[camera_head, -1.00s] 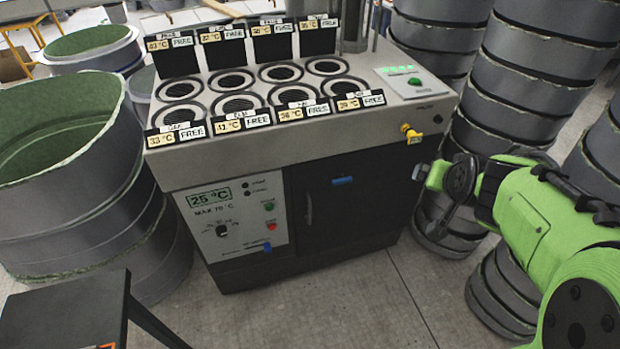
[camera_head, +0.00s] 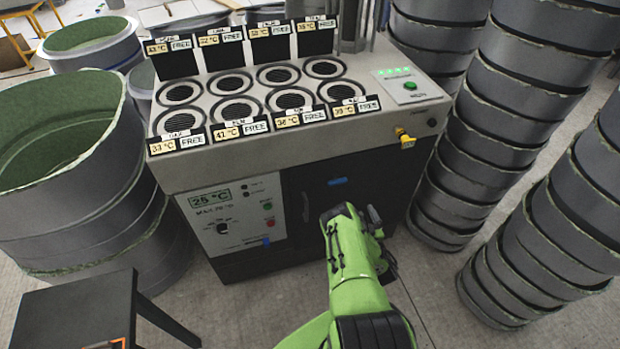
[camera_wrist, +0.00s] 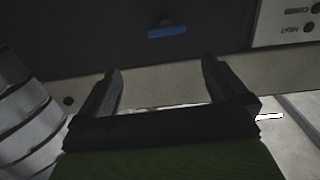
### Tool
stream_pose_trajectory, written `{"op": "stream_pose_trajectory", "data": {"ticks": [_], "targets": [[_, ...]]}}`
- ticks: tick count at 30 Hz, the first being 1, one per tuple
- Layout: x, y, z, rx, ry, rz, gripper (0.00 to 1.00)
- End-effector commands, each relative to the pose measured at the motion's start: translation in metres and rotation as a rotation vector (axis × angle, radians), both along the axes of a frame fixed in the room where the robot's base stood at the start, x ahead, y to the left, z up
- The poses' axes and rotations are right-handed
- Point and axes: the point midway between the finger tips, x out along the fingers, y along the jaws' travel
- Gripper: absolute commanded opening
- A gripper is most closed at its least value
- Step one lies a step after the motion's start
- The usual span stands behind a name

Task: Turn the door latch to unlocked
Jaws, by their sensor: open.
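The dark cabinet door (camera_head: 352,208) is on the front of the grey machine. A short blue bar (camera_head: 337,181), which looks like the latch, lies roughly horizontal near the door's top. In the wrist view the blue bar (camera_wrist: 168,31) is also level on the dark door, beyond the fingertips. My gripper (camera_wrist: 160,66) is open and empty, its two fingers apart and pointing towards the door area. It is not touching the bar. In the head view my green arm reaches in front of the door's lower right, and the fingers are mostly hidden.
A control panel (camera_head: 236,222) is left of the door, with a dark handle (camera_head: 306,207) at the door's left edge. A yellow valve (camera_head: 406,141) sticks out at the upper right. Stacked grey moulds (camera_head: 505,110) stand right, more moulds (camera_head: 75,180) left. A black stool (camera_head: 75,308) is front left.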

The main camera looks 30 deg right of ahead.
Motion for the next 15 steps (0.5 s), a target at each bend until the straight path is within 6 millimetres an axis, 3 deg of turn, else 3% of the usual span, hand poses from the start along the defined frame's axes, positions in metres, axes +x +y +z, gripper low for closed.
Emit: {"op": "stream_pose_trajectory", "data": {"ticks": [4, 15], "targets": [[-0.011, 0.007, -0.008, 0.006, -0.016, 0.028, 1.0], [0.007, 0.002, -0.017, 0.006, -0.008, 0.033, 1.0]]}}
